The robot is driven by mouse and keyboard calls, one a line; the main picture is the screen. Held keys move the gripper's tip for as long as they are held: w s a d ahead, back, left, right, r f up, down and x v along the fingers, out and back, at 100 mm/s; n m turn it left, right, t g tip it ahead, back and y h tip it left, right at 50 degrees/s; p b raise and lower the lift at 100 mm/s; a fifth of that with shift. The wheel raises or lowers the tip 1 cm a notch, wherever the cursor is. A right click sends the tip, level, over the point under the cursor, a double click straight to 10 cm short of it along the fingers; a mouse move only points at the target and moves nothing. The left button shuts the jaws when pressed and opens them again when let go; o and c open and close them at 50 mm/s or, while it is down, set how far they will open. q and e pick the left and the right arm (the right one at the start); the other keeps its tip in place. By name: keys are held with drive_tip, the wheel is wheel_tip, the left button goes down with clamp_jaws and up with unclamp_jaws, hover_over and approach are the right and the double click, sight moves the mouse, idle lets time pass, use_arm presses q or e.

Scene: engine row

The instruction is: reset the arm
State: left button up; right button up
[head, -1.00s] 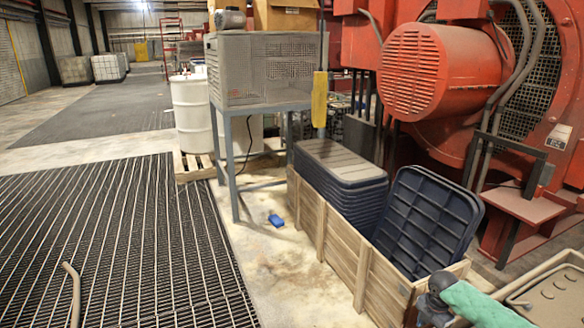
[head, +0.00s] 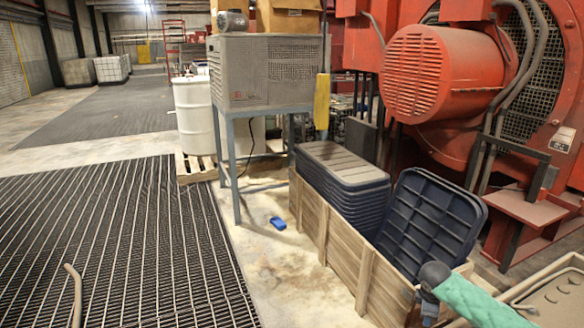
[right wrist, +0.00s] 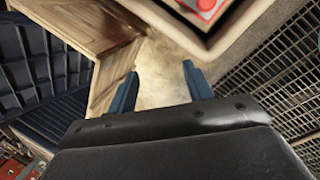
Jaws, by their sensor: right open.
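My right arm, in a green sleeve (head: 478,302), comes in at the bottom right of the head view, over the near end of the wooden crate. Pale floor lies beyond the fingertips. The wooden crate's wall is just left of the fingers in that view. My left gripper is not in the head view.
The wooden crate (head: 340,262) holds stacked dark blue lids (head: 345,165) and a tilted one (head: 432,222). Red machinery (head: 440,75) stands behind. A small blue object (head: 278,223) lies on the floor.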

drive_tip(key=a+r+m+t, duration=0.2)
drive_tip(key=a+r, duration=0.3)
drive_tip(key=a, duration=0.1)
drive_tip(key=s+a+r+m+t+y+p, duration=0.1)
drive_tip(key=s+a+r+m, duration=0.15)
drive_tip(key=s+a, duration=0.45)
drive_tip(key=s+a+r+m+t+y+p, duration=0.1)
drive_tip(key=s+a+r+m+t, duration=0.15)
drive_tip(key=s+a, duration=0.45)
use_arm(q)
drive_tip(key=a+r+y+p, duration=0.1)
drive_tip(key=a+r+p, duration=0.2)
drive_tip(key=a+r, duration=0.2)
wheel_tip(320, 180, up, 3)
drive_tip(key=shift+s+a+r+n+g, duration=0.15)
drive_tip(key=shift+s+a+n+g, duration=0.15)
use_arm(e)
drive_tip(key=s+a+f+m+g, duration=0.1)
drive_tip(key=s+a+f+g, duration=0.1)
drive_tip(key=s, duration=0.7)
drive_tip(key=s+a+f+m+g+y, duration=0.1)
drive_tip(key=s+a+f, duration=0.2)
drive_tip(key=s, duration=0.7)
drive_tip(key=s+a+f+m+g+y, duration=0.1)
drive_tip(key=s+a+f+g, duration=0.1)
drive_tip(key=s, duration=0.8)
wheel_tip(320, 180, down, 3)
drive_tip(key=shift+a+r+m+g, duration=0.15)
drive_tip(key=shift+a+m+g, duration=0.25)
drive_tip(key=shift+a, duration=0.35)
